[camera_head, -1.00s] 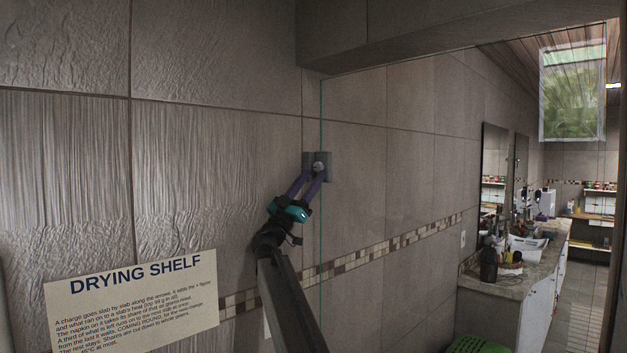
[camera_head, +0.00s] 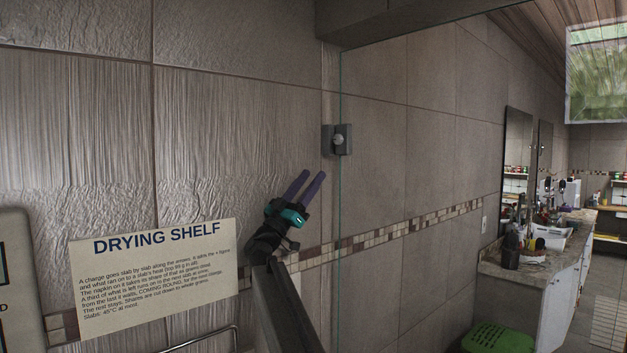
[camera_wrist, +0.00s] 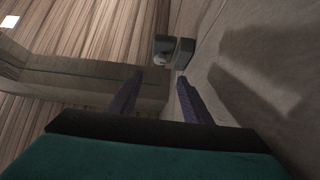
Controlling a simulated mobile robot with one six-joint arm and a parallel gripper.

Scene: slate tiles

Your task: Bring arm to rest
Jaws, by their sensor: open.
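My gripper (camera_head: 307,181) is raised in front of the tiled wall, with two purple fingers pointing up and a teal body. The fingers are apart and hold nothing. In the wrist view my gripper (camera_wrist: 158,90) also shows both fingers spread with a gap between them. A grey wall fitting with a round knob (camera_head: 338,140) is above and right of the fingertips, apart from them. The fitting also shows in the wrist view (camera_wrist: 185,52), beyond the fingertips.
A glass panel edge (camera_head: 341,230) runs vertically right of my gripper. A "DRYING SHELF" sign (camera_head: 155,280) is on the wall at left. A cluttered counter (camera_head: 535,262) and a green basket (camera_head: 498,340) stand at right. A grey panel (camera_head: 15,270) is at far left.

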